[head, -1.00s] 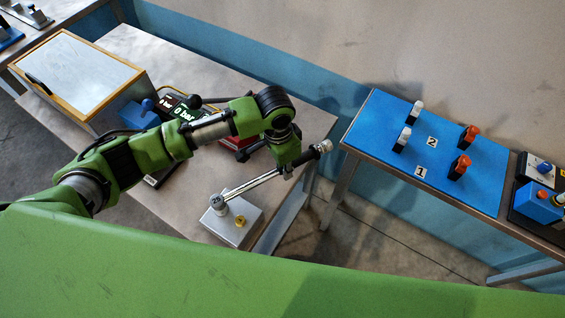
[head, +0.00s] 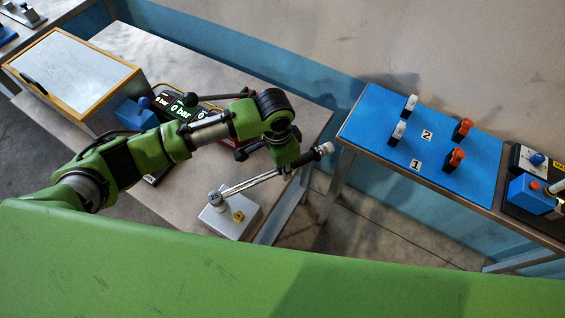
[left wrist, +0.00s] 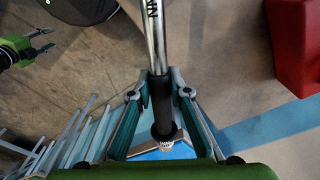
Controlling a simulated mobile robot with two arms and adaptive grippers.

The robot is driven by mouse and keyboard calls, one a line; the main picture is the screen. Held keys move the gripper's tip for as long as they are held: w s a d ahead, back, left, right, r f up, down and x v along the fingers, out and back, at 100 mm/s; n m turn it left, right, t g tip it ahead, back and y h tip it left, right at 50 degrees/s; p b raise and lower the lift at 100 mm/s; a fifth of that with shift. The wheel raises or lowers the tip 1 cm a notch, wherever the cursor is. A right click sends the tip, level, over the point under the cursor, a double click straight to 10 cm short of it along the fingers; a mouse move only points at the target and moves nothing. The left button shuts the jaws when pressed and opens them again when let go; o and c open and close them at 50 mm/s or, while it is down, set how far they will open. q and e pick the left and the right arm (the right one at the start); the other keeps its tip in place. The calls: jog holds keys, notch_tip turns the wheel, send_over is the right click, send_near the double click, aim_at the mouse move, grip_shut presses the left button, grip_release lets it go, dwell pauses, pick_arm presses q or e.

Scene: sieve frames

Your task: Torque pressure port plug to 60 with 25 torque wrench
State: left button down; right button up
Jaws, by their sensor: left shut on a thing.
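The torque wrench (head: 249,184) is a chrome bar with a black grip. Its head end sits over a grey socket marked 25 (head: 215,199) on a small pale metal block (head: 222,224). The plug under the socket is hidden. My left gripper (head: 290,169) is shut on the wrench near its grip. In the left wrist view the fingers (left wrist: 160,96) stand either side of the black grip (left wrist: 161,112), with the chrome shaft running away upward. My right gripper (left wrist: 46,39) shows at the upper left there, fingers apart and empty.
A yellow fitting (head: 238,216) is on the block beside the socket. A pressure display (head: 184,113) reads 0 bar behind my arm. A cabinet (head: 75,72) stands left. A blue-topped table (head: 455,185) with white and orange-topped tools stands right, across a gap.

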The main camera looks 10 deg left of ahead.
pick_arm(q)
jog(key=shift+s+d+r, duration=0.15)
jog(key=shift+d, duration=0.05)
dwell(0.4)
jog(key=shift+s+d+m+p, duration=0.35)
jog(key=shift+s+m+p, duration=0.15)
jog(key=shift+s, duration=0.05)
jog(key=shift+s+d, duration=0.1)
jog(key=shift+s, duration=0.1)
jog(key=shift+s+d+m+p, duration=0.25)
jog(key=shift+s+m+p, duration=0.25)
jog(key=shift+s+p, duration=0.05)
jog(key=shift+s+d, duration=0.1)
jog(key=shift+s, duration=0.1)
dwell(0.5)
jog(key=shift+s+d+m+p, duration=0.25)
jog(key=shift+s+m+p, duration=0.25)
jog(key=shift+s, duration=0.3)
jog(key=shift+w, duration=0.1)
dwell(0.3)
